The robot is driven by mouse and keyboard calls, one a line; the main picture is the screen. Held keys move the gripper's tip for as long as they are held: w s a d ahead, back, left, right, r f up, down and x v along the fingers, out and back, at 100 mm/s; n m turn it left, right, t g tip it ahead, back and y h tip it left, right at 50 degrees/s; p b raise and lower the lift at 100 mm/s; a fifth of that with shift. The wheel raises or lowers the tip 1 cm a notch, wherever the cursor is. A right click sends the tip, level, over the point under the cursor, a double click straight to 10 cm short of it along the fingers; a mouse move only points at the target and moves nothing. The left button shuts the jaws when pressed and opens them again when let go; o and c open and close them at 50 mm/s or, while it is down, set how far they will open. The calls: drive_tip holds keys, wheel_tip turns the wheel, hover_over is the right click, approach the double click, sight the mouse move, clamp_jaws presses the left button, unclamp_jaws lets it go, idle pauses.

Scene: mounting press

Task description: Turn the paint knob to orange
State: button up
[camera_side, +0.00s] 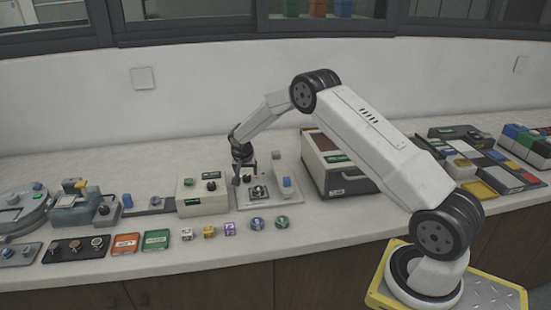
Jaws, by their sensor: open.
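My gripper (245,179) points down, open, over the left part of a pale grey plate device (268,203). The device carries dark parts near its middle and a blue part (288,183) on its right. Just left of my gripper is a cream box (203,198) with a small green label and dark knobs (211,186) on top. I cannot tell which knob is the paint knob, nor read any colour setting. My gripper partly hides the back left of the plate device; whether it touches anything there is unclear.
A cream box with a dark red top (335,172) stands close on the right. Several small dice and round pieces (257,224) lie along the front. Orange (125,243) and green (156,240) cards lie at the front left. The counter behind is mostly clear.

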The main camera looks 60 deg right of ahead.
sight(247, 176)
drive_tip(key=shift+v, duration=2.3)
drive_tip(key=shift+s+f, duration=0.1)
drive_tip(key=shift+s+d+f+n+y, duration=0.1)
drive_tip(key=shift+n+y, duration=0.15)
drive_tip(key=shift+n, duration=0.4)
drive_tip(key=shift+s+d+n+y, duration=0.15)
drive_tip(key=shift+n+y, duration=0.1)
drive_tip(key=shift+n, duration=0.4)
drive_tip(key=n, duration=0.2)
drive_tip(key=n+y, duration=0.1)
drive_tip(key=shift+s+d+f+t, duration=0.1)
drive_tip(key=shift+s+d+t, duration=0.2)
drive_tip(key=shift+t, duration=0.1)
drive_tip(key=shift+s+d+r+n+t+y, duration=0.15)
drive_tip(key=shift+d+n+t+y, duration=0.2)
drive_tip(key=shift+n, duration=0.8)
drive_tip(key=shift+d+r+n+t+y, duration=0.2)
drive_tip(key=shift+d+n, duration=0.25)
drive_tip(key=shift+n, duration=0.7)
drive_tip(key=shift+f, duration=0.15)
drive_tip(key=shift+x, duration=3.8)
drive_tip(key=shift+a, duration=0.1)
